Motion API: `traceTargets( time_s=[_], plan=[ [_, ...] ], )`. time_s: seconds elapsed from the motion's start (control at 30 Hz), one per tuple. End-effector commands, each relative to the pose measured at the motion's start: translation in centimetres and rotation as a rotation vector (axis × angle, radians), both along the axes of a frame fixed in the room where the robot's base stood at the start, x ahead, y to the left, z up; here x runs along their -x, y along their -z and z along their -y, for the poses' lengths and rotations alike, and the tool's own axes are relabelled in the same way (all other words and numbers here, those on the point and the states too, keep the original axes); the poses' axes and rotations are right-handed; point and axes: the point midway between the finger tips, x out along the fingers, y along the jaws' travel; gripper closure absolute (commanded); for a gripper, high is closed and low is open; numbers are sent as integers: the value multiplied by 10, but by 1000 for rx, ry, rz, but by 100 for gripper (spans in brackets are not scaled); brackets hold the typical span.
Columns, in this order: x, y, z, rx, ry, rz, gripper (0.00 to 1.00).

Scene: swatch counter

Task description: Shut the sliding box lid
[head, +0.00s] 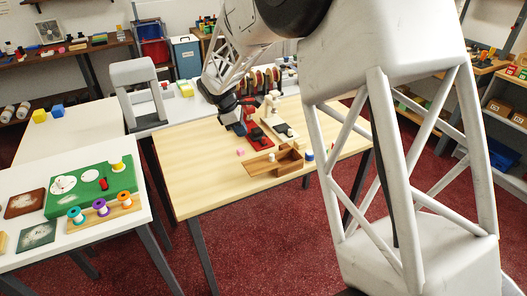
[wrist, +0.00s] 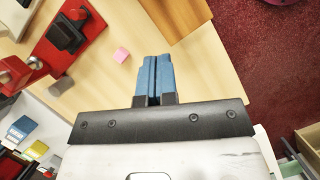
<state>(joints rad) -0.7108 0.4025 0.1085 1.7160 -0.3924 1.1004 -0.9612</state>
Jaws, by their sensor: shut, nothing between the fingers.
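The wooden sliding box (head: 292,164) stands near the front right of the light wood table in the head view. Its right part looks open, and a flat brown lid (head: 259,168) with a small pale knob appears to reach out to the left. A brown wooden surface, part of the box or lid, shows at the top of the wrist view (wrist: 190,18). My gripper (wrist: 154,62) has blue fingers pressed together with nothing between them. It is above the table, apart from the box, and in the head view it is behind and left of it (head: 241,127).
A red-based device (wrist: 55,50) stands close to my gripper, with a cream one (head: 279,127) beside it. A small pink cube (wrist: 121,55) lies on the table (head: 200,170). A blue round item (head: 309,155) is right of the box. The table's left part is clear.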

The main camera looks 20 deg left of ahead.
Motion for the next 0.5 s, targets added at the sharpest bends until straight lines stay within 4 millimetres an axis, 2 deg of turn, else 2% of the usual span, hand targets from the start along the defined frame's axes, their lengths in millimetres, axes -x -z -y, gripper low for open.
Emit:
traceTargets(
  time_s=[0.5],
  plan=[
    [-1,4,1,1,-1,0,100]
  ],
)
